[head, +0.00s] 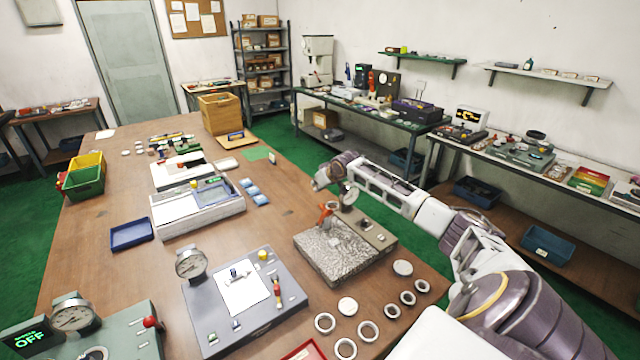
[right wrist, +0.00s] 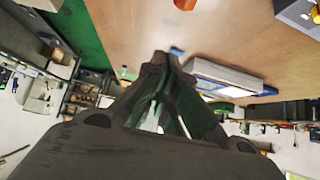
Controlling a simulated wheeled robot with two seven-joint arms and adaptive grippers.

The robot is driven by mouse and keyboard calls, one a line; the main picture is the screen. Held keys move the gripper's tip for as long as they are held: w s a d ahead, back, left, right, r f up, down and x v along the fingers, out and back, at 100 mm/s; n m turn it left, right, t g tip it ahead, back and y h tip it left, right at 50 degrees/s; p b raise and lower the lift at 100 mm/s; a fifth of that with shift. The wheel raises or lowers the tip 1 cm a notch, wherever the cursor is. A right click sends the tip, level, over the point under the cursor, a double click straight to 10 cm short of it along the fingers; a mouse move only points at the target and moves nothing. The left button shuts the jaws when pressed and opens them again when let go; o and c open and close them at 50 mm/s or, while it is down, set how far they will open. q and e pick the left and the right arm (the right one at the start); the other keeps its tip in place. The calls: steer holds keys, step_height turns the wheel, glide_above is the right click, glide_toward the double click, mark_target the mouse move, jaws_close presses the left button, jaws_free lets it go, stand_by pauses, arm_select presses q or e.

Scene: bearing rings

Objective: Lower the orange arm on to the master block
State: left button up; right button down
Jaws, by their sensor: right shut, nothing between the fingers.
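The orange arm (head: 326,214) shows on a gauge stand with a round dial (head: 348,194), over a speckled grey plate (head: 322,258). A small flat piece (head: 335,242) lies on the plate below the arm; I cannot tell whether it is the master block. The gap between arm and piece is too small to judge. My right gripper (head: 317,185) is shut and empty, above and behind the orange arm and apart from it. In the right wrist view its fingers (right wrist: 165,58) meet at the tips. My left gripper is not in view.
Several metal rings (head: 368,331) and pale discs (head: 403,268) lie right of and before the plate. A grey fixture panel (head: 247,302) with a dial stands left of it.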

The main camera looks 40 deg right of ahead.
steer(key=shift+s+a+f+p, duration=0.1)
steer(key=shift+s+f+p, duration=0.15)
steer(key=shift+f+p, duration=0.6)
steer(key=shift+s+f+p, duration=0.25)
steer(key=shift+f+p, duration=0.05)
steer(key=shift+f, duration=1)
steer(key=shift+f, duration=0.1)
